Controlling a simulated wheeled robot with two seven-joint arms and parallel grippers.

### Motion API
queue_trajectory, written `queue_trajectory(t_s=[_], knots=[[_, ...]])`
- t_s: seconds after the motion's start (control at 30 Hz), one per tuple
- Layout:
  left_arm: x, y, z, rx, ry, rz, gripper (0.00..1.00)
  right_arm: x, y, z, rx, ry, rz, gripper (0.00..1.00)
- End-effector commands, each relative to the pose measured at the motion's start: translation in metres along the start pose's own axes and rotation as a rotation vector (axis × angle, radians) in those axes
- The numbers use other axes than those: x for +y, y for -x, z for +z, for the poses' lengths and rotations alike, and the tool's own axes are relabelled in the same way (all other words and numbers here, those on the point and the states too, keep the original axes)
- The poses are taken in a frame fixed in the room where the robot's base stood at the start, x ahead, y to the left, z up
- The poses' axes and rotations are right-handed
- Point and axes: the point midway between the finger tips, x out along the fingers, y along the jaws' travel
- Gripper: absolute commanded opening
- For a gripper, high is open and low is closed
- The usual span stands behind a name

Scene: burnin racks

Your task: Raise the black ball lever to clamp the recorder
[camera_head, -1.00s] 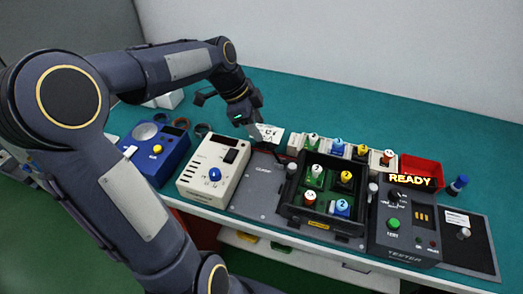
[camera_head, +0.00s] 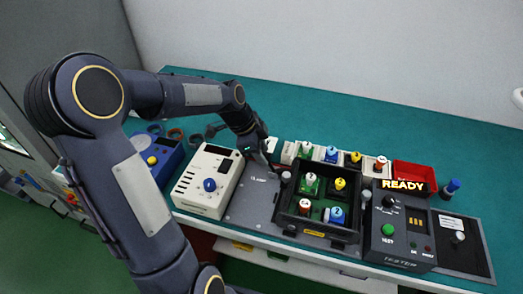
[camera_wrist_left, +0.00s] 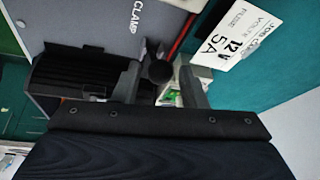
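The black ball (camera_wrist_left: 158,72) of the lever lies between the two fingertips of my left gripper in the left wrist view, with gaps visible beside it. My left gripper (camera_wrist_left: 161,84) is open. In the head view the same gripper (camera_head: 268,163) points down behind the grey plate (camera_head: 250,207), at the back left of the black tray (camera_head: 318,232). The plate's CLAMP marking (camera_wrist_left: 133,17) shows in the wrist view. The ball is hidden by the gripper in the head view. I cannot tell which part is the recorder. My right gripper is not in view.
A cream box with a blue knob (camera_head: 209,185) stands left of the plate. Several coloured-top blocks fill the tray and a row behind it. A tester (camera_head: 402,235) reading READY and a red bin (camera_head: 414,174) are at right. A white card (camera_wrist_left: 224,37) lies near my gripper.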

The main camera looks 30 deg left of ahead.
Motion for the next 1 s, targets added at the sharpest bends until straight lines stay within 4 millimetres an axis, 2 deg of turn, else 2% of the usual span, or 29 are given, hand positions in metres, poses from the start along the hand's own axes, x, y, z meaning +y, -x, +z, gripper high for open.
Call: queue_trajectory(t_s=[0.03,0.23,0.3,0.67,1.0], knots=[[0.0,0.0,0.0,0.0,0.0,0.0,0.31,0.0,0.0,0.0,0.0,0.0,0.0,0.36],[0.0,0.0,0.0,0.0,0.0,0.0,0.05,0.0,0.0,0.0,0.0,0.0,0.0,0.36],[0.0,0.0,0.0,0.0,0.0,0.0,0.0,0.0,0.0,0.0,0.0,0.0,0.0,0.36],[0.0,0.002,-0.003,-0.033,-0.009,-0.008,0.0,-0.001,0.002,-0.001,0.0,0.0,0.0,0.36],[0.002,0.003,-0.015,-0.226,-0.048,-0.051,0.0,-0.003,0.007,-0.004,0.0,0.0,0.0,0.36]])
